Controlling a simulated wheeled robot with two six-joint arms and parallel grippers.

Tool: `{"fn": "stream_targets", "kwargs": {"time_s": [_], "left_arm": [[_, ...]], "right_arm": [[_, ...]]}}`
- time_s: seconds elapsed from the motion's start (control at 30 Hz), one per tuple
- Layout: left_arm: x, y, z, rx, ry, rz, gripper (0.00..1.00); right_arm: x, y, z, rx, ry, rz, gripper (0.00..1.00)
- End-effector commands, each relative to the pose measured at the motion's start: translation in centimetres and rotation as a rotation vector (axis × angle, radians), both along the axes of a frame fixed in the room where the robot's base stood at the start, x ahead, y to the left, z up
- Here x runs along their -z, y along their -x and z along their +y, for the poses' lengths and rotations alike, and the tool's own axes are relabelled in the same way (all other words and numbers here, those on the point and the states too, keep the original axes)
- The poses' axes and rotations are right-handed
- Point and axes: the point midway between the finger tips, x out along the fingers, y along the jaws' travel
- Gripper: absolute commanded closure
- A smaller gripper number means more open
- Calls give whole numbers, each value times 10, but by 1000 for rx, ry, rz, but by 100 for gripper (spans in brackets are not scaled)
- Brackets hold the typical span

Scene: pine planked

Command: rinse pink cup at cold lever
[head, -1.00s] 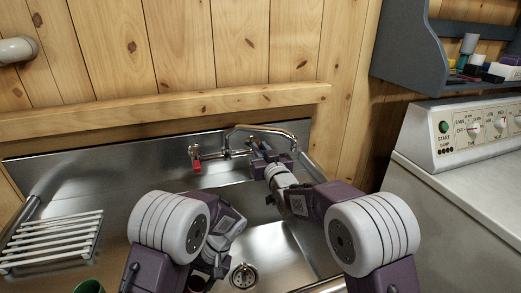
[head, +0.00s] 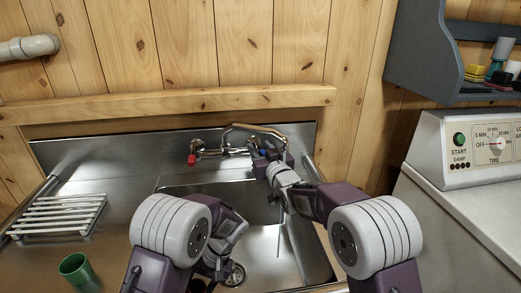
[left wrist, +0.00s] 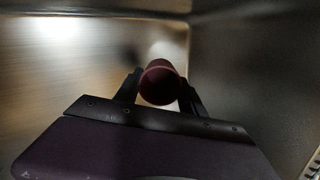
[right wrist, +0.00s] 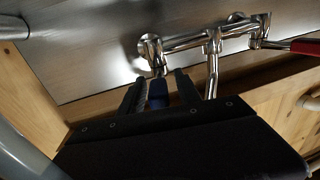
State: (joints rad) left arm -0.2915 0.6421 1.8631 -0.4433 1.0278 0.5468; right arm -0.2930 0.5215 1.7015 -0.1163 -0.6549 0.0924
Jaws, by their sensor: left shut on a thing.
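The tap on the back wall has a red lever (head: 195,156) at left and a blue lever (right wrist: 157,93) at right. My right gripper (head: 266,160) is at the blue lever. In the right wrist view its fingers (right wrist: 161,80) stand apart, one on each side of the lever. The pink cup (left wrist: 160,82) looks dark red in the shadowed left wrist view, its round mouth towards the camera. My left gripper (left wrist: 160,88) is shut on it, inside the sink basin (head: 262,240). In the head view my left arm hides the cup.
A green cup (head: 76,268) stands on the left counter, near a metal drying rack (head: 58,215). The curved spout (head: 262,128) reaches over above the right gripper. A white machine (head: 455,190) and a grey shelf (head: 420,50) are at right.

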Motion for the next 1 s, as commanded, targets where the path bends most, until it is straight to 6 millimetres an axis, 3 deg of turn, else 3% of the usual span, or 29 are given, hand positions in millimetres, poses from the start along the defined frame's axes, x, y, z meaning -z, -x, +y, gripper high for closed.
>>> {"fn": "stream_targets", "kwargs": {"time_s": [0.27, 0.73, 1.0], "left_arm": [[2, 0, 0, 0, 0, 0, 90], [7, 0, 0, 0, 0, 0, 90], [7, 0, 0, 0, 0, 0, 90]], "right_arm": [[0, 16, -6, 0, 0, 0, 60], [0, 99, -38, 0, 0, -1, 60], [0, 113, -43, 0, 0, 0, 60]]}}
